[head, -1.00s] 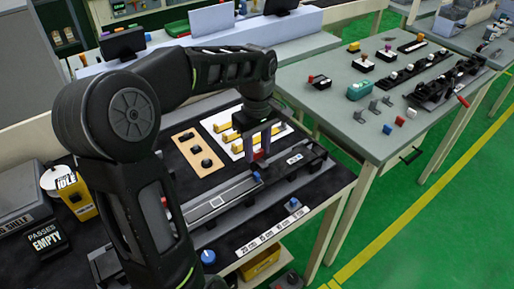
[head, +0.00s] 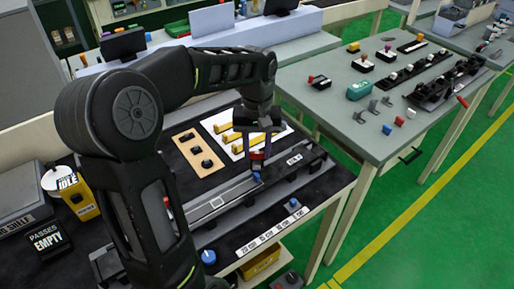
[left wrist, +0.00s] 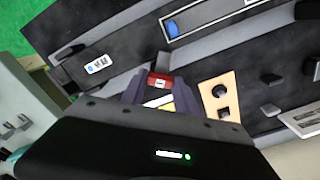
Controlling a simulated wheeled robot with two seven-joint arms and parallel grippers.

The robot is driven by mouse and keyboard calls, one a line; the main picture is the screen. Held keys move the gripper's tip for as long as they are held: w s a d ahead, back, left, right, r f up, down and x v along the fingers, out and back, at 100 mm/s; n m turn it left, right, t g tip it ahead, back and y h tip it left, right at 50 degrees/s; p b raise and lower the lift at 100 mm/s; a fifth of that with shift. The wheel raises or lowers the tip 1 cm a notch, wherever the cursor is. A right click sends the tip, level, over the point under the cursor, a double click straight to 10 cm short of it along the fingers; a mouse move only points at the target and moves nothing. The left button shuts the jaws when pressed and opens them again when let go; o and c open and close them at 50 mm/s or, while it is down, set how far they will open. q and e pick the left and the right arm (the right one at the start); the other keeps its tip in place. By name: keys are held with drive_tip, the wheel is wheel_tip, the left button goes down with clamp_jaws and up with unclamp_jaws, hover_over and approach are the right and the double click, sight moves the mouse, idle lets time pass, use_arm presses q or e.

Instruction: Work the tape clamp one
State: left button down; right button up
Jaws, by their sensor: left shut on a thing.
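My left gripper (head: 260,148) points down at the rail fixture on the black-topped bench in the head view. Its fingers are shut on a small red part, which I take to be tape clamp one (head: 257,156). In the left wrist view the red part (left wrist: 159,80) sits between the dark fingertips (left wrist: 160,90), with a white and yellow patch just below it. The clamp's lower part is hidden by the fingers. A long grey rail (head: 225,199) runs beside it, with a small blue piece (head: 257,177) close below the gripper. My right gripper is not in view.
A tan board with black knobs (head: 190,146) and a white board with yellow bars (head: 222,126) lie behind the rail. A second table (head: 345,125) with several small parts stands at right.

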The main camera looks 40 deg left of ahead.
sight(257, 152)
use_arm(q)
drive_tip(key=m, duration=0.6)
drive_tip(key=shift+p, duration=0.35)
drive_tip(key=shift+m, duration=0.3)
drive_tip(key=c, duration=0.9)
unclamp_jaws()
drive_tip(key=shift+r, duration=0.1)
wheel_tip(257, 152, up, 8)
drive_tip(key=shift+f, duration=0.15)
